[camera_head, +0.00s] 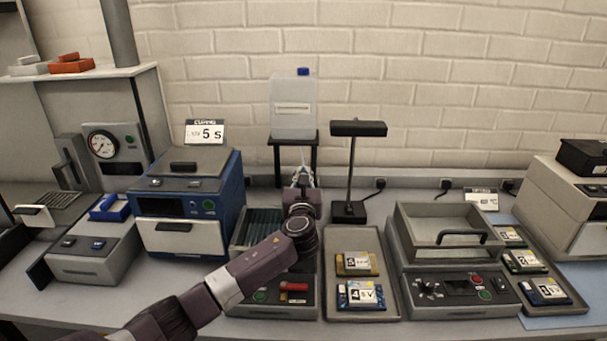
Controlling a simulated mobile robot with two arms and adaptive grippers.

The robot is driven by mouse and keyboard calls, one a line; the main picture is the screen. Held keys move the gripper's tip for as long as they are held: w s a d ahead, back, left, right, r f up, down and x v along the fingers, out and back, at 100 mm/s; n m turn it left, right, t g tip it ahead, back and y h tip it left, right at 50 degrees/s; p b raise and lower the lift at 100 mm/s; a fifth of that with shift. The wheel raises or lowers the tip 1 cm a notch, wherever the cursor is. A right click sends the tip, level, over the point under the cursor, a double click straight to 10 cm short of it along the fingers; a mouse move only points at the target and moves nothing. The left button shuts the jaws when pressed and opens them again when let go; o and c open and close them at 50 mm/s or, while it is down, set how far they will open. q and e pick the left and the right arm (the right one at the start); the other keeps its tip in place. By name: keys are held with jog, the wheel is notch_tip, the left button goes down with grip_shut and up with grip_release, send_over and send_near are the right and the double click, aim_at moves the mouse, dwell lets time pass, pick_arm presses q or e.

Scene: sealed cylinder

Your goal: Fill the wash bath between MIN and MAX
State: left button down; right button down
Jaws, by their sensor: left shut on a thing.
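The wash bath (240,236) is a grey open-topped tank in the middle of the bench, with a dark, ribbed interior. My left arm covers its right part, and MIN and MAX marks or a water level cannot be made out. A translucent water container (293,118) with a blue cap stands behind it on a black stand. My left gripper (302,178) is above the back of the bath, below the container. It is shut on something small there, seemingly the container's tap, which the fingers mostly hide. My right gripper is not in view.
A blue machine (188,205) stands left of the bath. A black lamp (350,170) and a tray (374,314) with labelled boards are to the right. Further right is a grey unit with a handled lid (445,250).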

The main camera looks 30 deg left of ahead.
pick_arm(q)
jog(key=c, duration=2)
grip_release()
jog(key=shift+s+d, duration=0.1)
jog(key=shift+s, duration=0.05)
jog(key=v, duration=1.1)
jog(key=shift+s+d, duration=0.2)
jog(key=shift+s, duration=0.1)
